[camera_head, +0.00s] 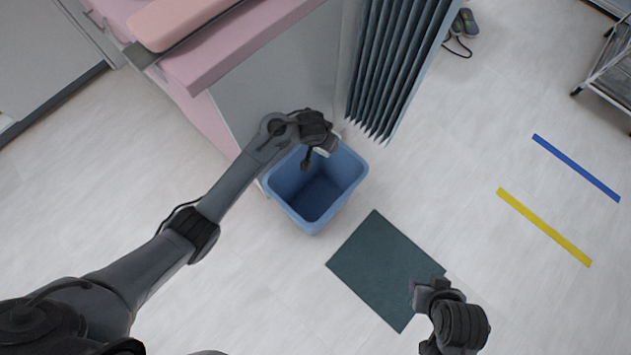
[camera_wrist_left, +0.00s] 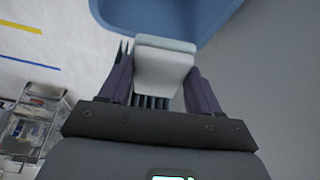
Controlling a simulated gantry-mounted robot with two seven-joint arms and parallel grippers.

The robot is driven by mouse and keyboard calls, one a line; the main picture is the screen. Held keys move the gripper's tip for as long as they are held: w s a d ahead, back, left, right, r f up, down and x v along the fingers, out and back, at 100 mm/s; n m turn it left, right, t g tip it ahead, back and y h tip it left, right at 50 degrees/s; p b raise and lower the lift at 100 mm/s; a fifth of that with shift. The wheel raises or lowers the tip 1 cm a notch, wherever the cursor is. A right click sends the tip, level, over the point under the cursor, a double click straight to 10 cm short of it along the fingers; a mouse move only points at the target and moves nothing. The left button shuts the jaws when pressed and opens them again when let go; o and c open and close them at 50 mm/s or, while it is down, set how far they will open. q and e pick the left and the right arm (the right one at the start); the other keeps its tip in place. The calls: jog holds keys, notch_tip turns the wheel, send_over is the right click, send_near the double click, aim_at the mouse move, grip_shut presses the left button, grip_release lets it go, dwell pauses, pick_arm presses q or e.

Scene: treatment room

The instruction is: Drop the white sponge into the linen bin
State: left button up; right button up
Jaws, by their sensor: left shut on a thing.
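The white sponge (camera_wrist_left: 163,70) is between the two fingers of my left gripper (camera_wrist_left: 162,85) in the left wrist view, with the fingers shut on it. In the head view my left gripper (camera_head: 318,152) is over the back part of the blue linen bin (camera_head: 312,222), and a small pale bit of the sponge (camera_head: 322,152) shows beside it. The bin's rim (camera_wrist_left: 170,30) also shows past the sponge in the left wrist view. The bin's inside looks empty. My right gripper (camera_head: 420,290) is at the lower right, over the dark mat's corner; its finger gap is not clear.
A dark green mat (camera_head: 380,265) lies on the floor right of the bin. A pleated grey curtain (camera_head: 395,70) and a grey panel (camera_head: 280,75) stand behind the bin. A pink couch (camera_head: 220,50) is at upper left, a metal cart (camera_head: 610,70) at upper right.

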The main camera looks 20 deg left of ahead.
pick_arm(q)
jog(key=s+a+f+b, duration=0.1)
jog(key=s+f+b, duration=0.1)
jog(key=f+b, duration=0.2)
jog(key=s+a+f+b, duration=0.2)
jog(key=f+b, duration=0.3)
jog(key=f, duration=0.6)
jog(key=shift+s+n+b, duration=0.3)
jog(key=shift+n, duration=0.1)
jog(key=shift+a, duration=0.1)
jog(key=o, duration=1)
jog(key=shift+r, duration=0.1)
jog(key=d+p+v, duration=0.1)
jog(key=p+v, duration=0.6)
jog(key=v, duration=0.3)
jog(key=shift+s+a+r+p, duration=0.3)
jog(key=shift+a+p, duration=0.05)
